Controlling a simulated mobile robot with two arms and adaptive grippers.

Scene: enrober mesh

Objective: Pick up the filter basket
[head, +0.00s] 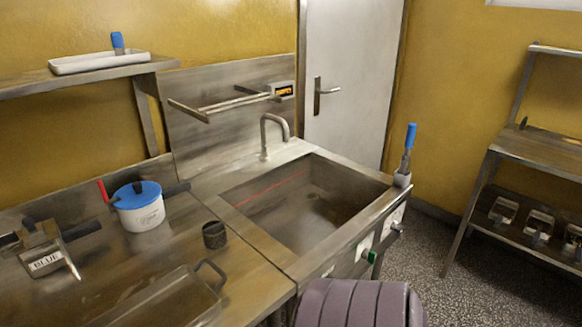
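A small dark mesh cup, which looks like the filter basket (214,235), stands upright on the steel counter just left of the sink. Its open top faces up; I cannot see inside it. Neither of my grippers shows in the head view, so I cannot tell where they are relative to it.
The sink basin (305,208) lies right of the cup. A blue-lidded white pot (140,208) stands behind-left. A shallow pan with a raised handle (165,300) lies in front. A metal piece labelled BLUE (46,262) is far left. A ribbed mauve form is at the bottom.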

